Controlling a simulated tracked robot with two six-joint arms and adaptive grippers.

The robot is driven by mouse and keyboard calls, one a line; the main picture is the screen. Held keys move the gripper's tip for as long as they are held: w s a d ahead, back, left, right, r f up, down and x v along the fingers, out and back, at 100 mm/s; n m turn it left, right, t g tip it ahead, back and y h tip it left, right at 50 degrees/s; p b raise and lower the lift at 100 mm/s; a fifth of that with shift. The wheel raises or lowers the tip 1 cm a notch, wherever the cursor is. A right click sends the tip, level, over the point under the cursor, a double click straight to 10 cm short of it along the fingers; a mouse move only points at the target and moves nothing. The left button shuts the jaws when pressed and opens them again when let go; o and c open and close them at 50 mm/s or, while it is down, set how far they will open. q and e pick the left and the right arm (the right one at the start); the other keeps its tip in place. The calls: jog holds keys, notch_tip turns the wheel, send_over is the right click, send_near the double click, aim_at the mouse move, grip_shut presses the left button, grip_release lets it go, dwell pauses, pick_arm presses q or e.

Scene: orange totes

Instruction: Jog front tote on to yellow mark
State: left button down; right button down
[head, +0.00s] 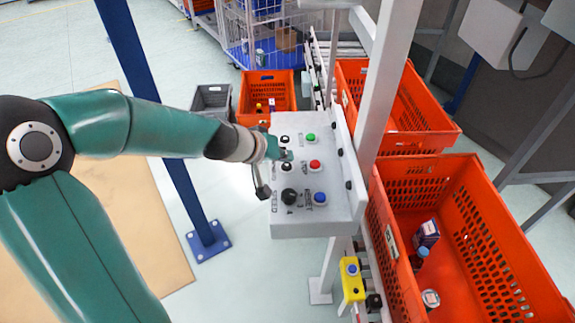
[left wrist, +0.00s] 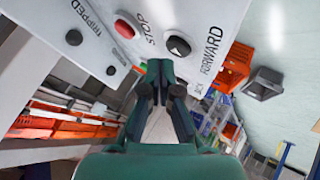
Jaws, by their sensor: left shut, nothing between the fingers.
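A grey control panel (head: 300,222) stands in the middle of the head view. It carries a black button labelled FORWARD (left wrist: 179,46) and a red STOP button (head: 315,164), which also shows in the left wrist view (left wrist: 127,27). My left gripper (head: 283,154) is shut and empty over the panel's left side. In the left wrist view its fingertips (left wrist: 160,68) are close below the FORWARD button; I cannot tell whether they touch anything. The nearest orange tote (head: 385,262) stands right of the panel with a few small items inside. I cannot make out a yellow mark. My right gripper is not in view.
The panel also has a green button (head: 310,137), a blue button (head: 320,198) and a black knob (head: 289,196). A second orange tote (head: 350,72) stands behind the nearest one. A grey post (head: 385,80) rises beside the panel. A yellow box (head: 352,290) hangs below.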

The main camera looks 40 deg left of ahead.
aim_at(285, 167)
pick_arm(q)
jog(key=shift+f+b, duration=0.4)
jog(key=shift+b, duration=0.1)
jog(key=shift+f+b, duration=0.5)
dwell(0.8)
jog(key=shift+r, duration=0.15)
jog(key=shift+r+p, duration=0.8)
jog(key=shift+p, duration=0.05)
notch_tip(285, 167, up, 5)
jog(key=p, duration=0.4)
jog(key=shift+p, duration=0.35)
dwell(0.5)
